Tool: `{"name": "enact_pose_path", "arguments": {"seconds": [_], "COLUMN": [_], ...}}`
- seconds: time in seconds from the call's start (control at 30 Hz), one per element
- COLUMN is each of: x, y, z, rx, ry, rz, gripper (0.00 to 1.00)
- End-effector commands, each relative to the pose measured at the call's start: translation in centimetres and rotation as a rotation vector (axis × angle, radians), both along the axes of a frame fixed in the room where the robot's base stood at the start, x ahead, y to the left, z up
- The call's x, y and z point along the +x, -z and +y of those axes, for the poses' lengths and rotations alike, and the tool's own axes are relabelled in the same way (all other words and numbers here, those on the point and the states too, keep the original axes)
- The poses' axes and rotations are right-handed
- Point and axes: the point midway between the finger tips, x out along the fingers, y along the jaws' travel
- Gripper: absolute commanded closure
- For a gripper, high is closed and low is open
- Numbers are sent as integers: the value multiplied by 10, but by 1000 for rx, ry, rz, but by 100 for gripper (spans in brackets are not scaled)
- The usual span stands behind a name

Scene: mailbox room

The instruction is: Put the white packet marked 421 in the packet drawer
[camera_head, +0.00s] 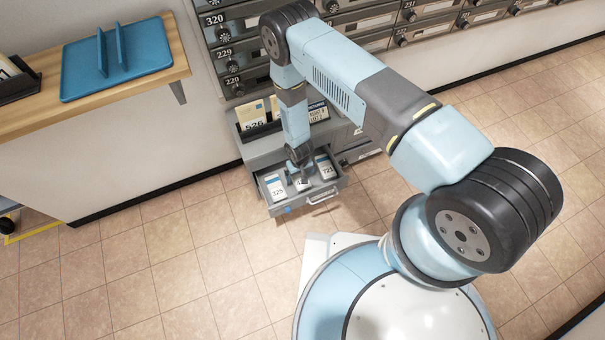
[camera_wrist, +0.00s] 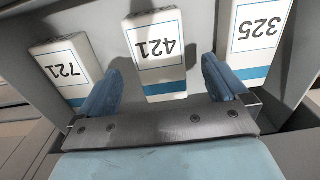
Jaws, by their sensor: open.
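The white packet marked 421 (camera_wrist: 158,60), with a blue stripe, lies in the open grey drawer (camera_head: 318,198), between the packet marked 325 (camera_head: 276,188) and the packet marked 721 (camera_head: 325,168). In the wrist view its label is upside down. My gripper (camera_head: 299,172) is down at the drawer over the middle packet and hides most of it in the head view. In the wrist view, the open blue fingers (camera_wrist: 160,78) stand to either side of packet 421's near end, with visible gaps. Packet 325 (camera_wrist: 258,40) is at the right there, packet 721 (camera_wrist: 66,70) at the left.
A grey cabinet holds the drawer, with a black holder of envelopes (camera_head: 252,122) on top. Numbered mailboxes (camera_head: 236,62) line the wall behind. A wooden shelf (camera_head: 50,115) with a blue tray (camera_head: 118,62) is at upper left. The tiled floor (camera_head: 170,270) at lower left is clear.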

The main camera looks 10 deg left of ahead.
Motion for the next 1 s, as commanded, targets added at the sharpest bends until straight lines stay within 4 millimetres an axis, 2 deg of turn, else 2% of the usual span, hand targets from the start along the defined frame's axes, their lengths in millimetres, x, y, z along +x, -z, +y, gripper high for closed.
{"name": "enact_pose_path", "arguments": {"seconds": [0.17,0.37,1.0], "x": [0,1,2], "y": [-1,-19,-117], "z": [0,1,0], "rx": [0,1,0], "ry": [0,0,0], "rz": [0,-1,0], "gripper": [0,0,0]}}
